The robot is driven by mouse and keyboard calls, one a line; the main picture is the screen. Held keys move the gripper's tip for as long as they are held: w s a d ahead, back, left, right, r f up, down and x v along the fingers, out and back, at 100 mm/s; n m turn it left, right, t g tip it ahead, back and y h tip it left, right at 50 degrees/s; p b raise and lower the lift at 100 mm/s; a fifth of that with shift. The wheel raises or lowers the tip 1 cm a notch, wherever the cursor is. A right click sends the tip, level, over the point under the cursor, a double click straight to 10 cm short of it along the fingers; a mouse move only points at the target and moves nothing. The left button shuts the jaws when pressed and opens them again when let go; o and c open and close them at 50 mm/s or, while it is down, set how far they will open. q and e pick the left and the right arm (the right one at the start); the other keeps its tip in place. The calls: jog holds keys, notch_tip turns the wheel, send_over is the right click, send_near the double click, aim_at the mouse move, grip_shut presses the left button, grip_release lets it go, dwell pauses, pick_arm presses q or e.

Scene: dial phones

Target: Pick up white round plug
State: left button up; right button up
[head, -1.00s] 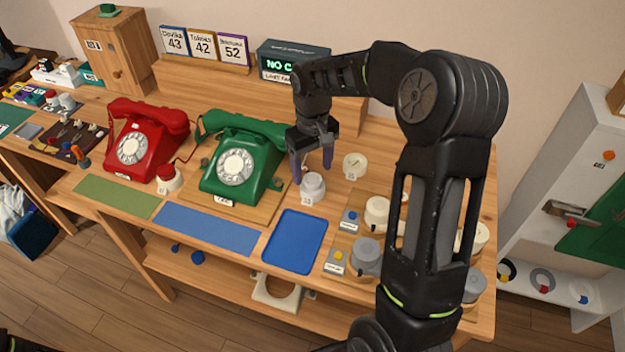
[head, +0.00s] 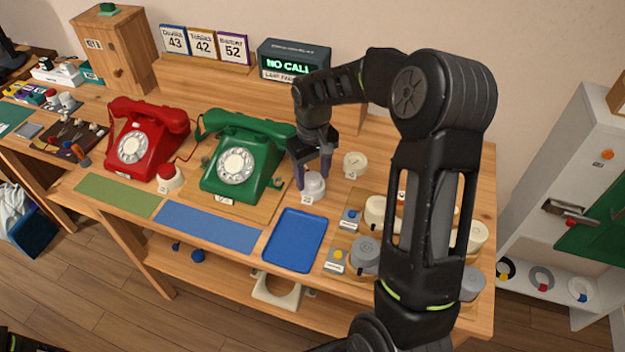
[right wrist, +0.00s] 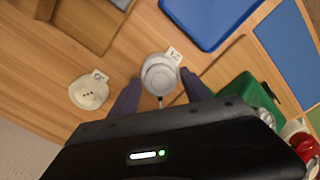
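The white round plug (head: 313,188) stands on the wooden table to the right of the green phone, with a small number tag at its base. My right gripper (head: 312,178) is open, pointing down, with its purple fingers on either side of the plug's upper part. In the right wrist view the plug (right wrist: 160,75) lies between the two spread fingertips (right wrist: 160,88), with a gap visible on both sides. A flatter white round socket piece (head: 354,164) stands behind and right; it also shows in the right wrist view (right wrist: 89,92). My left gripper is not in view.
The green phone (head: 240,160) is close on the left, with the red phone (head: 145,140) beyond it. A blue tray (head: 295,240) lies in front. Several round grey and cream pieces on wooden bases stand right, near my arm. A NO CALL display (head: 290,62) stands behind.

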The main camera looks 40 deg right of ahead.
aim_at(312, 177)
jog(key=c, duration=1)
jog(key=shift+o, duration=0.2)
jog(key=shift+r, duration=0.1)
notch_tip(312, 177, up, 10)
jog(key=shift+b, duration=0.35)
